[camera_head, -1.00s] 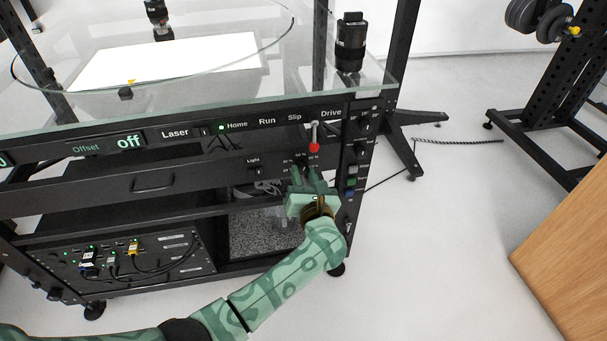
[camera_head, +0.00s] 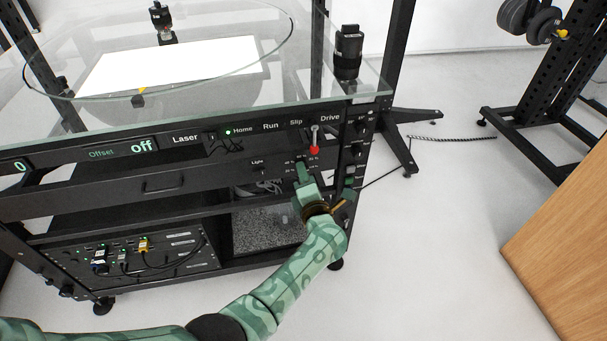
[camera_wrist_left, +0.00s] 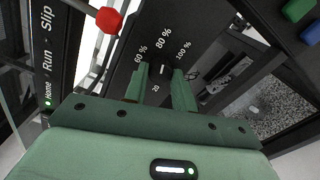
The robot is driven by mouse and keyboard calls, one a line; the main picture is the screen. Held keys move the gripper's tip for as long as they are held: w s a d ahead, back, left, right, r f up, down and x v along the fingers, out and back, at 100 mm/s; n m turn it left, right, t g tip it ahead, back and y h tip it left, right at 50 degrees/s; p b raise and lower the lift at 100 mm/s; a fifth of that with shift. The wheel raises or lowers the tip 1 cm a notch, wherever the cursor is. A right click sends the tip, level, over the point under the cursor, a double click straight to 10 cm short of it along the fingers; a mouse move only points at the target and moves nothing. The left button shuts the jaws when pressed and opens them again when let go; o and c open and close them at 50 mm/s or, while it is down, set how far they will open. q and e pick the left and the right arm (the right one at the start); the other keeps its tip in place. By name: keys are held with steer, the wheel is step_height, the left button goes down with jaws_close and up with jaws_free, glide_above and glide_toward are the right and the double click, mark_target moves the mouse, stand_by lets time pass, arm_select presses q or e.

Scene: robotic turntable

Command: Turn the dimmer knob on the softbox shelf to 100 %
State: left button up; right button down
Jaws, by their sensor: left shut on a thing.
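The dimmer knob (camera_wrist_left: 161,74) is small and dark and sits between the fingertips of my left gripper (camera_wrist_left: 160,77) in the left wrist view. A short white mark shows on it, on the side toward the "80 %" label. Labels "60 %" and "100 %" flank it. In the head view my left gripper (camera_head: 302,166) is at the right end of the softbox shelf (camera_head: 215,178), shut on the knob, and hides most of it. My right gripper is in neither view.
A lever with a red knob (camera_head: 314,150) hangs just above my left gripper; it also shows in the left wrist view (camera_wrist_left: 108,20). Coloured buttons (camera_head: 350,182) sit on the rack post to the right. A glass top (camera_head: 300,90) lies above.

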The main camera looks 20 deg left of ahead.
arm_select(q)
steer(key=m+p, duration=0.2)
steer(key=m, duration=0.7)
steer(key=shift+d, duration=0.1)
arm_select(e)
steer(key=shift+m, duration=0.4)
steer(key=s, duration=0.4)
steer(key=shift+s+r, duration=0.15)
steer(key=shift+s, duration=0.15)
arm_select(q)
steer(key=shift+m, duration=0.4)
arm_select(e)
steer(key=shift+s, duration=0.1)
arm_select(q)
steer(key=o, duration=1)
